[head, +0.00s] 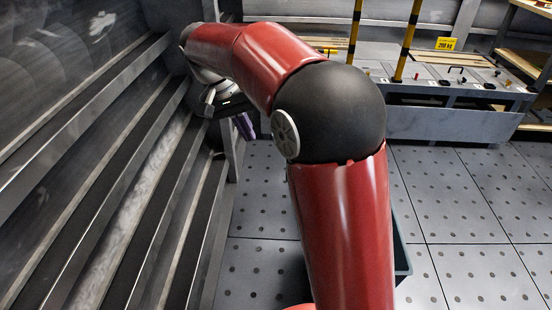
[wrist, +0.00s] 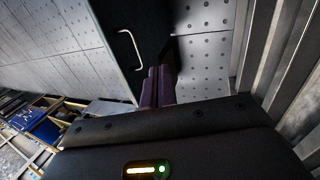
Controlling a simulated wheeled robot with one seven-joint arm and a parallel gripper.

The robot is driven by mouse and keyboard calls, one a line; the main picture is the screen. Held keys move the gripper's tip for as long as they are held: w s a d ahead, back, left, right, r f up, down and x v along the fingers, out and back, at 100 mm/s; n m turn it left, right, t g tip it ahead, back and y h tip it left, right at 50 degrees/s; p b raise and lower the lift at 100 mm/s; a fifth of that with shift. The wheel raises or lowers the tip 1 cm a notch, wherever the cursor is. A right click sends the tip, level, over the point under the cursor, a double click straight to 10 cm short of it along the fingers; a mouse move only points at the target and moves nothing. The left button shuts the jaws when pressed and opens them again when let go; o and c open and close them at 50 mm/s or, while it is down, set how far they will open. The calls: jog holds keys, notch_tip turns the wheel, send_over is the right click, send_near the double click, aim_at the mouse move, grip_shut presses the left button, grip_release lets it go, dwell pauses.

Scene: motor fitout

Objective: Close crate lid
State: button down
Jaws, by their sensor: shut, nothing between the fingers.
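A dark panel (wrist: 145,18) with a pale bar handle (wrist: 130,50) stands just beyond my fingers in the wrist view. It may be the crate's lid or side; I cannot tell which. My gripper (wrist: 158,86) has purple fingers, shut together with nothing between them, close to the panel's lower end; contact is unclear. In the head view my gripper (head: 243,125) points down beside the left-hand rails. A dark crate edge (head: 402,250) shows to the right of my red arm, which hides most of the crate.
Long metal rails (head: 125,200) slope along the left. A blue box (wrist: 42,128) shows at lower left in the wrist view. The dotted floor (head: 470,215) at right is clear.

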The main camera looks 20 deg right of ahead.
jog(key=s+d+f+b, duration=0.1)
jog(key=d+f, duration=0.5)
jog(key=f, duration=0.3)
jog(key=shift+s+d+f, duration=0.35)
jog(key=shift+d+f, duration=0.05)
jog(key=shift+d+r, duration=0.1)
